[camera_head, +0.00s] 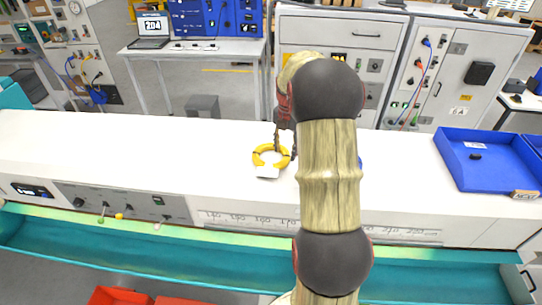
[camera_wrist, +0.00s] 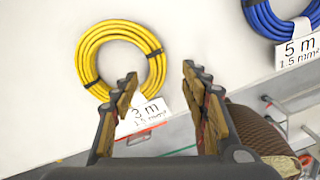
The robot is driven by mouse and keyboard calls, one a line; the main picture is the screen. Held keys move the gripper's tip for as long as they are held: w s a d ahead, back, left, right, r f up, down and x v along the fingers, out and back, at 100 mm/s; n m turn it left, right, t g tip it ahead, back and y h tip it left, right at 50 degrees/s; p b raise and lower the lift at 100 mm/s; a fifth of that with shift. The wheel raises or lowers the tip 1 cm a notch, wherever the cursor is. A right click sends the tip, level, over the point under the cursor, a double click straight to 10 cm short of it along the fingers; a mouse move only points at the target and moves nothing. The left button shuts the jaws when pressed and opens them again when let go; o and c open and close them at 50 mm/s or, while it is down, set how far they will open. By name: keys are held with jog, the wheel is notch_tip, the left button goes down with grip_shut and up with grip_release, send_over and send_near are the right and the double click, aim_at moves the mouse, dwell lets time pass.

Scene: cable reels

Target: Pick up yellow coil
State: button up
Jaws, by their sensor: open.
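The yellow coil (camera_head: 258,156) lies flat on the white bench, with dark ties around it and a white tag on its near side. It also shows whole in the wrist view (camera_wrist: 84,55), with the tag (camera_wrist: 148,115) reading 3 m, 1.5 mm². My gripper (camera_head: 286,145) is above the bench at the coil's right side in the head view. In the wrist view my gripper (camera_wrist: 160,75) is open, with nothing between its fingers. I cannot tell the exact height.
A blue coil (camera_wrist: 262,22) with a 5 m tag lies to the right in the wrist view; my arm mostly hides it in the head view. A blue tray (camera_head: 455,178) stands at the bench's right. The white bench (camera_head: 120,150) left of the yellow coil is clear.

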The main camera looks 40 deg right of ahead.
aim_at(284, 159)
jog(key=f, duration=0.3)
jog(key=f+p, duration=0.1)
jog(key=f, duration=0.1)
jog(key=shift+w+a, duration=0.1)
jog(key=shift+w, duration=0.15)
jog(key=shift+c, duration=0.3)
jog(key=c, duration=1.1)
jog(key=shift+r, duration=0.1)
grip_shut()
